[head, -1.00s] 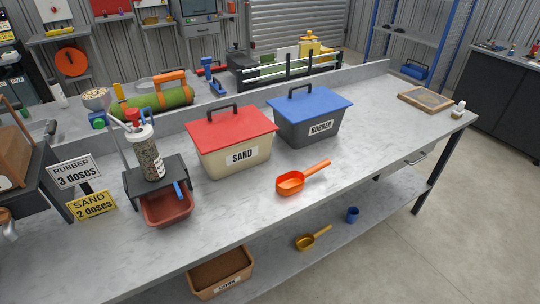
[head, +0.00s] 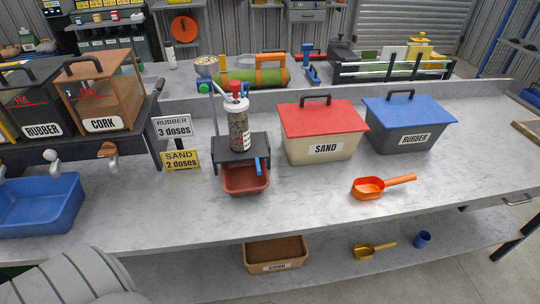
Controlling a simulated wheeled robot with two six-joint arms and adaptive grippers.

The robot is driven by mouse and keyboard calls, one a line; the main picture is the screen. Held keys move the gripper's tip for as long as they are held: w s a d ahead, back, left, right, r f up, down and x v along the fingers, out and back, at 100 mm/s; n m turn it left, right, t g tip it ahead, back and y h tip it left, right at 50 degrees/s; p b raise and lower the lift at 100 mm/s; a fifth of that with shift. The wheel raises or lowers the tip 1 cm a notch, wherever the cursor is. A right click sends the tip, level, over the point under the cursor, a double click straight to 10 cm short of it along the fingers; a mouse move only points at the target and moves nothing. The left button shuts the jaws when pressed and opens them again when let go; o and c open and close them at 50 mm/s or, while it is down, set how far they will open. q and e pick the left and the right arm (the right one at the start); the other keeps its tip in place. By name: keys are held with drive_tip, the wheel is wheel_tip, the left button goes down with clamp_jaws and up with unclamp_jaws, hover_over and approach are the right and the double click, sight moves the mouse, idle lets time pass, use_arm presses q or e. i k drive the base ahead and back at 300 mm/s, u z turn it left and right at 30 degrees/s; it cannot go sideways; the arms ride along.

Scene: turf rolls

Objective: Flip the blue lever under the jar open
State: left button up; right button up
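The jar (head: 239,128) is a clear upright cylinder filled with dark and light granules, with a white lid and a red top. It stands on a small dark stand (head: 227,155). The blue lever (head: 258,166) sticks out at the front right of the stand, below the jar, and points down toward the front. A reddish-brown bin (head: 246,189) sits under the stand's front. Neither of my grippers shows in the head view.
A sand box (head: 324,112) with a red lid and a rubber box (head: 406,108) with a blue lid stand right of the jar. An orange scoop (head: 369,188) lies in front. Dose signs (head: 173,127) and a blue tray (head: 38,208) are left. The front bench is mostly clear.

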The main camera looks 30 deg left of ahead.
sight(259, 171)
drive_tip(key=z, duration=1.2)
drive_tip(key=k, duration=0.6)
drive_tip(key=u, duration=0.8)
